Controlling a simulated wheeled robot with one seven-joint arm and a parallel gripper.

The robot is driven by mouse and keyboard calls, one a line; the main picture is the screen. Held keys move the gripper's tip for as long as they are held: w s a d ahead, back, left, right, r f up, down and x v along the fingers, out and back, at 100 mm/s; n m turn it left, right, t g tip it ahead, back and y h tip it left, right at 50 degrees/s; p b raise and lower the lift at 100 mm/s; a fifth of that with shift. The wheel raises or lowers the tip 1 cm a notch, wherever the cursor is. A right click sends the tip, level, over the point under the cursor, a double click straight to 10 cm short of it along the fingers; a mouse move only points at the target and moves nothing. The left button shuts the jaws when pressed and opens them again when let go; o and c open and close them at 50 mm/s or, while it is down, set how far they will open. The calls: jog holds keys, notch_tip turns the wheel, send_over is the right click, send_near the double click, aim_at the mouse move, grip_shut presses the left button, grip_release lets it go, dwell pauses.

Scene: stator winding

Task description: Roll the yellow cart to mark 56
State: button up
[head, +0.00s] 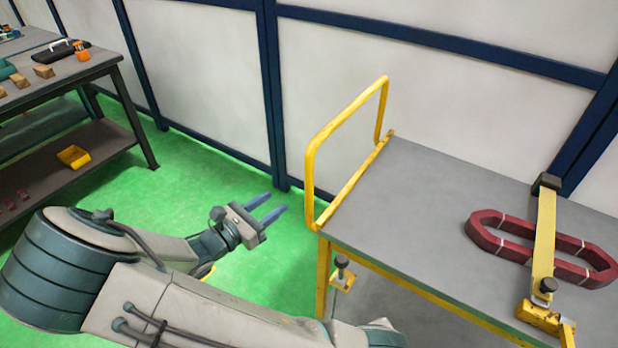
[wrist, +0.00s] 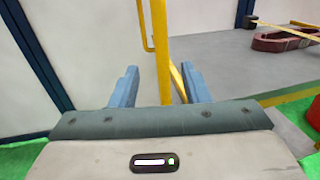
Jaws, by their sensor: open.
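The yellow cart has a grey top (head: 400,200) and an upright yellow tube handle (head: 345,113) at its left end. A dark red coil (head: 486,238) lies on the top under a yellow clamp bar (head: 544,235). My gripper (head: 276,207) is open and empty, to the left of the handle and apart from it, with its blue fingers pointing towards it. In the wrist view the handle (wrist: 161,60) stands ahead, between the two fingers (wrist: 160,88). The coil (wrist: 280,40) shows at the upper right there. No mark numbered 56 is visible.
A workbench (head: 75,68) stands at the left, with a yellow bin (head: 74,156) on its lower shelf. White wall panels (head: 190,70) with dark blue frames run behind the cart. Green floor (head: 185,180) is clear between bench and cart.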

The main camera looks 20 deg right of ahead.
aim_at(309, 178)
jog(key=p+x, duration=0.1)
jog(key=x, duration=1.2)
jog(key=shift+d, duration=0.15)
grip_shut()
